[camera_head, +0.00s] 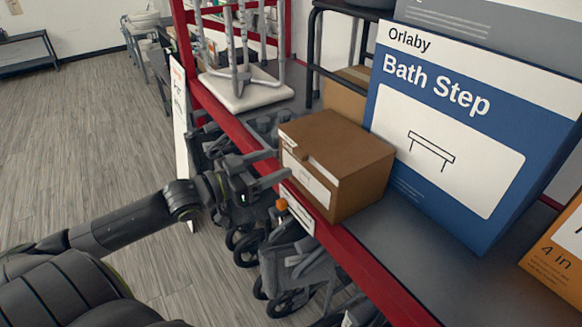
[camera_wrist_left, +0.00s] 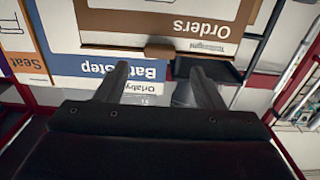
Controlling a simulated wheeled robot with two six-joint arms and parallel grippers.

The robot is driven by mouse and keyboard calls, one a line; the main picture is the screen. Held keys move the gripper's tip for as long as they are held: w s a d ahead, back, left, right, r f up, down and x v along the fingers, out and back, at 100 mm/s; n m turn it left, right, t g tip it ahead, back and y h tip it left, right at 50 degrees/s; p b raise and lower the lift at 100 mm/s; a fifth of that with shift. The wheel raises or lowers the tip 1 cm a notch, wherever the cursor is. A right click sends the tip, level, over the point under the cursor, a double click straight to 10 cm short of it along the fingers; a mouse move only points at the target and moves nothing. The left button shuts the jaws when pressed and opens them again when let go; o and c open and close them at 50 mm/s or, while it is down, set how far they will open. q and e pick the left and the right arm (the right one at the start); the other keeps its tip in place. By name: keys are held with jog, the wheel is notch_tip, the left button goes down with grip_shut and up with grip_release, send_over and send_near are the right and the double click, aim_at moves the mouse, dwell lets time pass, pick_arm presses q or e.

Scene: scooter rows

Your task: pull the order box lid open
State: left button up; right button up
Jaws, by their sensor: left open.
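The brown order box (camera_head: 340,165) stands on the grey shelf with its lid down, as far as I can see. A small brown tab (camera_head: 303,153) sticks out at the lid's front edge. In the left wrist view the box (camera_wrist_left: 125,22) shows upside down with an "Orders" label, and the tab (camera_wrist_left: 158,51) lies just beyond and between my fingertips. My left gripper (camera_head: 281,164) is open and empty, in front of the box's label side. It also shows in the left wrist view (camera_wrist_left: 160,70), fingers spread. My right gripper is not in view.
A large blue Bath Step carton (camera_head: 440,130) stands right of the box. A white-seated stool (camera_head: 245,88) is on the shelf behind left. The red shelf edge (camera_head: 355,258) runs below the box, with folded wheeled walkers (camera_head: 290,275) under it. Floor is clear at left.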

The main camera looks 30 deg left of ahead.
aim_at(296, 154)
pick_arm(q)
jog(key=b+x, duration=0.2)
jog(key=x, duration=0.2)
jog(key=shift+w, duration=0.1)
jog(key=shift+w+d, duration=0.35)
jog(key=shift+w, duration=0.3)
jog(key=shift+c, duration=0.3)
grip_shut()
jog(key=shift+r, duration=0.1)
